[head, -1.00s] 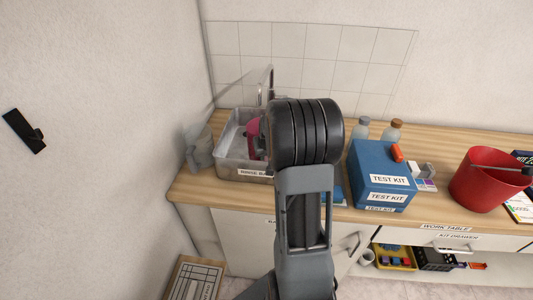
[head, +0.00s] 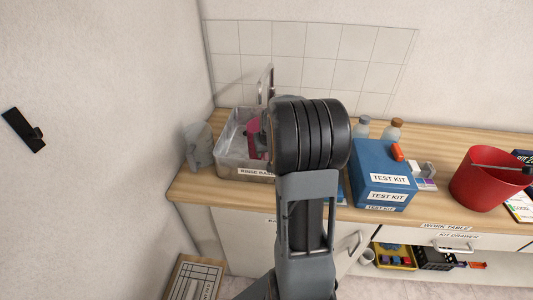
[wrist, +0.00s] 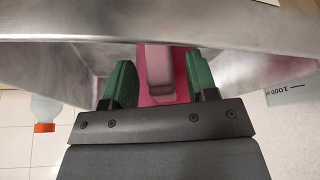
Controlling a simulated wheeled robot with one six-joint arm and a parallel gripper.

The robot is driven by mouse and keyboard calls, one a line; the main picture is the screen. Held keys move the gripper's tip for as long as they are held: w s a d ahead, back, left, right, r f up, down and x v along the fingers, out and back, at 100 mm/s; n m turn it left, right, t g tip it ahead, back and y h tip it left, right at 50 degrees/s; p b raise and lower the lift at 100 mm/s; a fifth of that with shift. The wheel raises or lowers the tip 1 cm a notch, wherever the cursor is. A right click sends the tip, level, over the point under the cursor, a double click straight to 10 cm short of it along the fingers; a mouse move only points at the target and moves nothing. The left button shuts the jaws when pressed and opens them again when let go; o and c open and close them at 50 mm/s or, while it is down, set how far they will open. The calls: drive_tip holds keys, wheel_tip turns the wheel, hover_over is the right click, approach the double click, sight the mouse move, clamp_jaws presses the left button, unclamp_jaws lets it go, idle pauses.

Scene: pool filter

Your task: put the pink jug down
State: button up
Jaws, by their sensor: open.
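The pink jug (head: 252,138) is inside the metal rinse basin (head: 228,160) on the worktop, partly hidden behind my arm in the head view. In the wrist view the jug (wrist: 158,68) lies between the green fingertips of my gripper (wrist: 161,84). The fingers are open, one on each side of the pale pink handle-like part, with a visible gap on both sides. The basin's metal wall (wrist: 50,55) surrounds them. The jug's underside and its contact with the basin floor are hidden.
A tap (head: 265,85) rises behind the basin. A blue test kit box (head: 365,170), two bottles (head: 395,131) and a red bucket (head: 478,185) stand to the right.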

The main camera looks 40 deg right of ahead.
drive_tip(key=v, duration=1)
drive_tip(key=s+a+n+y, duration=0.1)
drive_tip(key=s+a+n, duration=0.1)
drive_tip(key=s+a, duration=0.5)
drive_tip(key=s+a+f+n, duration=0.1)
drive_tip(key=s+a, duration=0.5)
drive_tip(key=a, duration=0.8)
drive_tip(key=shift+s+a+f+n+y, duration=0.2)
drive_tip(key=shift+s+a+n+y, duration=0.15)
drive_tip(key=shift+n, duration=0.45)
drive_tip(key=shift+s, duration=0.1)
